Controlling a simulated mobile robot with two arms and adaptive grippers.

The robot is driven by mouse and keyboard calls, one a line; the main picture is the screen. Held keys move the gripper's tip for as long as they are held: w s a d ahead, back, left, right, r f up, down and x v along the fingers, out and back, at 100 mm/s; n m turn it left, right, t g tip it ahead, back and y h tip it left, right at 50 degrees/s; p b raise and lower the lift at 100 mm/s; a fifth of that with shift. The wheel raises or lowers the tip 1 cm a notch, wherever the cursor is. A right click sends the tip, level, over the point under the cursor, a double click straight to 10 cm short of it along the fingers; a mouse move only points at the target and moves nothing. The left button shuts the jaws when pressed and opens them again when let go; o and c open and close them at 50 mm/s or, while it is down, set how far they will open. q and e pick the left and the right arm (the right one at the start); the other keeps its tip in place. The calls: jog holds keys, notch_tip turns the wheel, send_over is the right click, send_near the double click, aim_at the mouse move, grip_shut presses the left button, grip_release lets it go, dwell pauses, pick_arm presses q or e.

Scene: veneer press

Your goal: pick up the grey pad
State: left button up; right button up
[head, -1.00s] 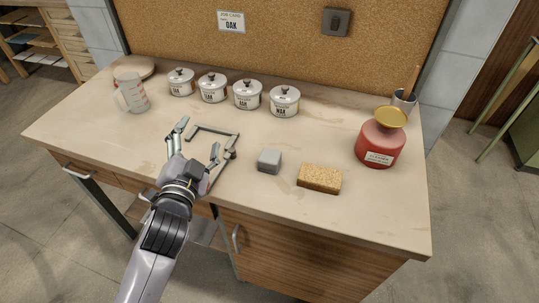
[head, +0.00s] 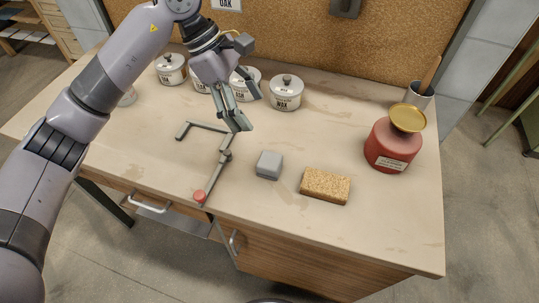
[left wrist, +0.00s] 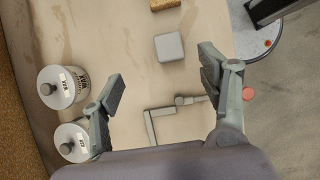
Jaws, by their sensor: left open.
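The grey pad (head: 269,165) is a small grey block lying on the bench top, left of a yellow-brown sponge (head: 325,186). In the left wrist view the pad (left wrist: 169,47) lies beyond my fingertips, between their lines. My left gripper (head: 241,112) is open and empty. It hangs above the bench, behind and to the left of the pad, apart from it. Its two fingers also show in the left wrist view (left wrist: 160,85). My right gripper is not in view.
A metal clamp (head: 225,155) with a red end lies left of the pad. White lidded pots (head: 286,95) stand along the back. A red bottle (head: 393,142) with a yellow top and a cup with a brush (head: 418,98) stand at the right. The front right bench top is clear.

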pick_arm(q)
jog(key=a, duration=0.1)
jog(key=p, duration=0.4)
send_near(269, 160)
jog(key=shift+y, duration=0.4)
jog(key=x, duration=0.3)
jog(key=d+x, duration=0.1)
jog(key=x, duration=0.1)
jog(key=shift+w, duration=0.35)
jog(key=shift+s+d+f, duration=0.1)
jog(key=shift+s+f, duration=0.05)
jog(key=shift+f, duration=0.1)
jog(key=p+x, duration=0.1)
jog(key=x, duration=0.1)
jog(key=p+x, duration=0.1)
jog(key=x, duration=0.1)
jog(key=shift+s+f, duration=0.15)
jog(key=shift+s, duration=0.1)
jog(key=shift+f, duration=0.2)
jog(key=shift+c, duration=0.5)
jog(key=c, duration=1.2)
